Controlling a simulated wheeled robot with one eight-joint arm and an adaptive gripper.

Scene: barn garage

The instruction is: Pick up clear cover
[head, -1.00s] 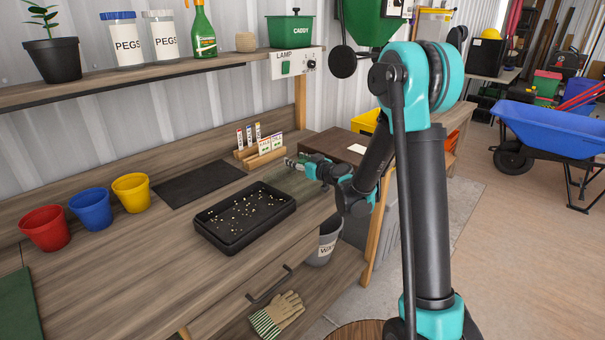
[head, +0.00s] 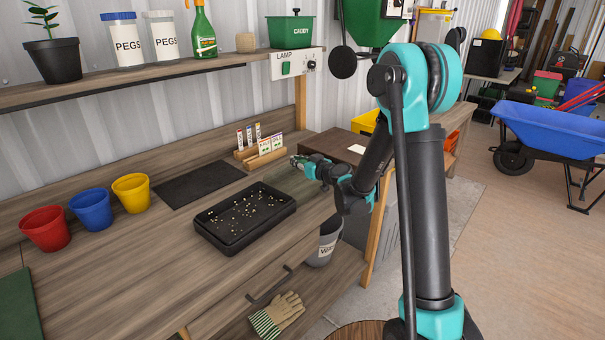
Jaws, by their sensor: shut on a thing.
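The clear cover (head: 286,180) is a faint, see-through sheet at the right end of the wooden bench, just right of the black seed tray (head: 242,238). Its edges are hard to make out. My gripper (head: 296,160) is at the cover's far side, close to the seed packet rack, and is shut on the cover. The fingertips are small here and their exact hold on the edge is unclear. I cannot tell how high the cover is above the bench. The tray lies open, with pale seeds on dark soil.
A wooden rack of seed packets (head: 260,156) stands just behind my gripper. A dark mat (head: 199,183) and red (head: 46,229), blue (head: 91,209) and yellow (head: 131,193) pots are to the left. A shelf (head: 150,82) with a lamp box (head: 296,64) hangs above.

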